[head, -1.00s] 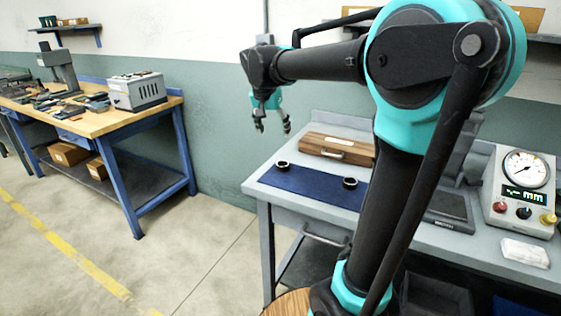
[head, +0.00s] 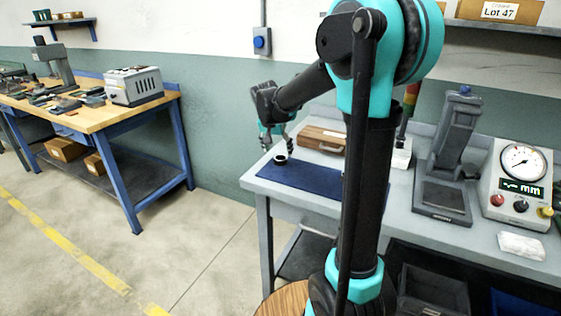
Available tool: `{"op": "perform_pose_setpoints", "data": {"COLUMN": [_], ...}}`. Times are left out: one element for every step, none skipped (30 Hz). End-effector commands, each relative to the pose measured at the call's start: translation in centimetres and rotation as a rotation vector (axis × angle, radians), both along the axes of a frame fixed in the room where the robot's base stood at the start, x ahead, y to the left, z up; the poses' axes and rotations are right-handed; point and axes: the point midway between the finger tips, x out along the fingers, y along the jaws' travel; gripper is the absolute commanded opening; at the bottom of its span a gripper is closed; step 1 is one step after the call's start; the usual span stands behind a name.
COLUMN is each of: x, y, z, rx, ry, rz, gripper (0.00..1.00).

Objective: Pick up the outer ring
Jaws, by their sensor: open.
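A small dark ring (head: 281,160) with a pale inside lies on the left end of the blue mat (head: 310,182) on the grey workbench. I cannot tell from its looks alone whether it is the outer ring. My gripper (head: 279,147) points down just above and around this ring, with its fingers apart and nothing seen held. Whether the fingers touch the ring is too small to tell. The second ring, seen earlier farther right on the mat, is hidden behind my arm.
A wooden case (head: 322,139) stands right behind the mat, close to my gripper. A dark measuring stand (head: 446,165) and a dial gauge box (head: 518,180) stand at the right, with a white cloth (head: 521,246) in front. A wooden-topped bench (head: 100,112) stands apart at the left.

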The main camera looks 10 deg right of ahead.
Motion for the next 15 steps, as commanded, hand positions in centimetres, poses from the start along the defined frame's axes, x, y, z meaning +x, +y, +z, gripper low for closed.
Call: {"op": "perform_pose_setpoints", "data": {"x": [0.2, 0.3, 0.5, 0.6, 0.8, 0.9, 1.0, 1.1, 1.1, 1.1, 1.1, 1.2, 1.1, 1.1, 1.1], "y": [-0.3, -0.5, -0.7, -0.8, -0.8, -0.9, -1.0, -1.0, -1.0, -1.1, -1.1, -1.1, -1.1, -1.1, -1.1], "z": [-0.8, -1.2, -1.7, -2.1, -2.5, -2.9, -3.1, -3.3, -3.5, -3.6, -3.7, -3.7, -3.7, -3.7, -3.7], "rx": [0.001, 0.001, 0.000, 0.000, 0.000, 0.000, 0.000, 0.000, 0.000, 0.000, 0.000, 0.000, 0.000, 0.000, 0.000], "ry": [0.000, 0.000, 0.000, 0.000, 0.000, 0.000, 0.000, 0.000, 0.000, 0.000, 0.000, 0.000, 0.000, 0.000, 0.000], "rz": [-0.002, -0.002, -0.003, -0.003, -0.002, -0.002, -0.002, -0.001, -0.001, -0.001, -0.001, -0.001, 0.000, 0.000, 0.000], "gripper": [0.69, 0.69, 0.69, 0.69, 0.69, 0.69, 0.69, 0.69, 0.69, 0.69, 0.69, 0.69, 0.69, 0.69, 0.69]}}
